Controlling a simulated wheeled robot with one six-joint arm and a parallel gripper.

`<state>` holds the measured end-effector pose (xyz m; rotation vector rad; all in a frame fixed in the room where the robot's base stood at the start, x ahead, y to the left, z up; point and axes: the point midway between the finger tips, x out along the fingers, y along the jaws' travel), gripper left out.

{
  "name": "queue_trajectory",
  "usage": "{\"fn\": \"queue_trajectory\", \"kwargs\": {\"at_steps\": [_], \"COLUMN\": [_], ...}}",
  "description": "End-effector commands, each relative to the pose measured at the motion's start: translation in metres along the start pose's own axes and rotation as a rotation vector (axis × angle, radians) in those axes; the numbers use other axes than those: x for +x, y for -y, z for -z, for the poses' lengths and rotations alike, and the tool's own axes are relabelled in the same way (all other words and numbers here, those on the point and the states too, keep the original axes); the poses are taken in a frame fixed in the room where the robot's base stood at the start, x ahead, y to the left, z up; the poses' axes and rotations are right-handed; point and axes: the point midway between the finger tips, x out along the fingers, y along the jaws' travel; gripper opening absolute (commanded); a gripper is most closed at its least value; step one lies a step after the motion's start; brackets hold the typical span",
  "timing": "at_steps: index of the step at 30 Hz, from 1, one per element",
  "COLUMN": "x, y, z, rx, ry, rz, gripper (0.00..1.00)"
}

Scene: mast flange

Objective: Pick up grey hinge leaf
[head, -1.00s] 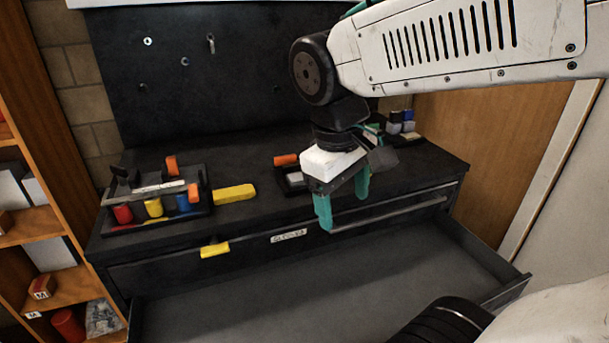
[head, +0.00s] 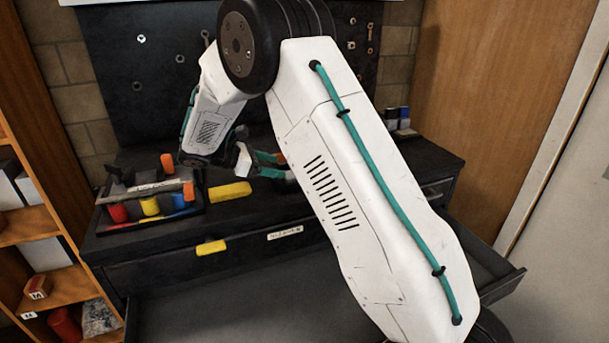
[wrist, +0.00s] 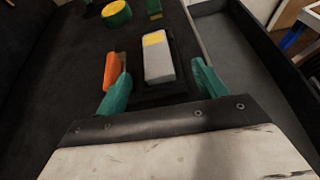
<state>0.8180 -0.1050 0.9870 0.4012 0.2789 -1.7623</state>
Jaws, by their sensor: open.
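The grey hinge leaf (wrist: 159,66) appears in the wrist view as a flat grey block with a yellow patch at its far end. It lies in a small black tray (wrist: 178,93). My gripper (wrist: 160,76) is open, with one teal finger on each side of the leaf in the picture. The fingers hold nothing, and I cannot tell their exact height above the leaf. In the head view my gripper (head: 272,165) is low over the cabinet top by the tray, and my arm hides most of that spot.
An orange piece (wrist: 111,71) is close beside the left finger. A green and yellow round part (wrist: 116,14) lies farther off. In the head view a rack of coloured parts (head: 150,205) and a yellow block (head: 229,191) stand left. The drawer (head: 230,295) below is open.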

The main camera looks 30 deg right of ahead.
Motion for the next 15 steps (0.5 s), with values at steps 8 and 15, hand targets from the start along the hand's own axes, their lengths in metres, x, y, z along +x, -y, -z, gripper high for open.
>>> {"fn": "queue_trajectory", "kwargs": {"at_steps": [8, 15], "x": [0.019, 0.042], "y": [-0.01, -0.009], "z": [0.012, 0.012], "rx": [-0.039, -0.039], "ry": [0.035, 0.034], "rz": [-0.013, -0.013], "gripper": [0.71, 0.71]}}
